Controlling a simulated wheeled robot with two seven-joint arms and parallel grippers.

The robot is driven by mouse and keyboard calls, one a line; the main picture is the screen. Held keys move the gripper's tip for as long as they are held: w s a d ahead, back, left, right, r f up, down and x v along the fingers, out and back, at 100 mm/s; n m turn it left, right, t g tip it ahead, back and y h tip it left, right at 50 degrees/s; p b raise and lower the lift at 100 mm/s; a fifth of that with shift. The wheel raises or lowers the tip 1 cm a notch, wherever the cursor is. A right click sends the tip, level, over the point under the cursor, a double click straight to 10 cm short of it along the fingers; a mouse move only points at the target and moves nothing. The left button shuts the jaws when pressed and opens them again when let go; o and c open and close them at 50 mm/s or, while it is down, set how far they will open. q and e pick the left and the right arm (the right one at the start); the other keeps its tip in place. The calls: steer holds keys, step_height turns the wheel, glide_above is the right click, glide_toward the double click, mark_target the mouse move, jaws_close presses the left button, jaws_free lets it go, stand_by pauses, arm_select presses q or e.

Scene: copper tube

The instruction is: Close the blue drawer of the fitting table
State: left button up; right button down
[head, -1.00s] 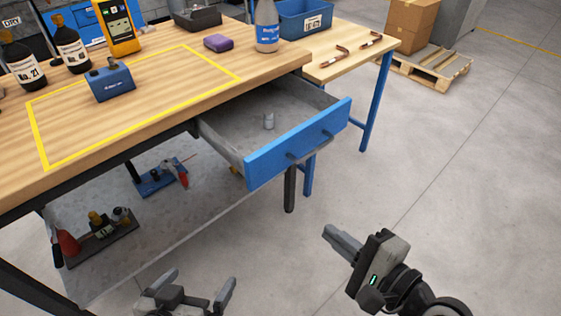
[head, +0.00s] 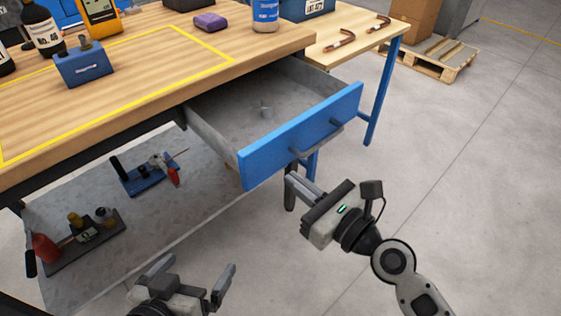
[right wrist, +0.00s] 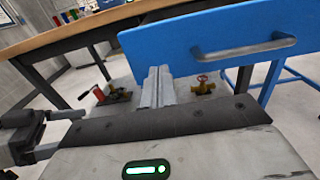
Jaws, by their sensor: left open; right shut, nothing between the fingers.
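The blue drawer (head: 262,155) of the fitting table (head: 150,85) is pulled out, with a grey handle (head: 318,143) on its front. A small grey metal piece (head: 265,109) is inside it. My right gripper (head: 292,182) is shut and empty, just below and in front of the drawer front. In the right wrist view the shut fingers (right wrist: 157,72) point at the left part of the blue front (right wrist: 195,45), left of the handle (right wrist: 245,50); I cannot tell whether they touch it. My left gripper (head: 195,280) is open and empty, low in front of the lower shelf.
A lower shelf (head: 160,220) holds tools on small stands. On the tabletop are a blue block (head: 84,68), dark bottles, a yellow device and a purple block (head: 210,22). A side table (head: 365,45) stands behind the drawer.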

mark_target(269, 160)
steer(key=shift+x, duration=2.45)
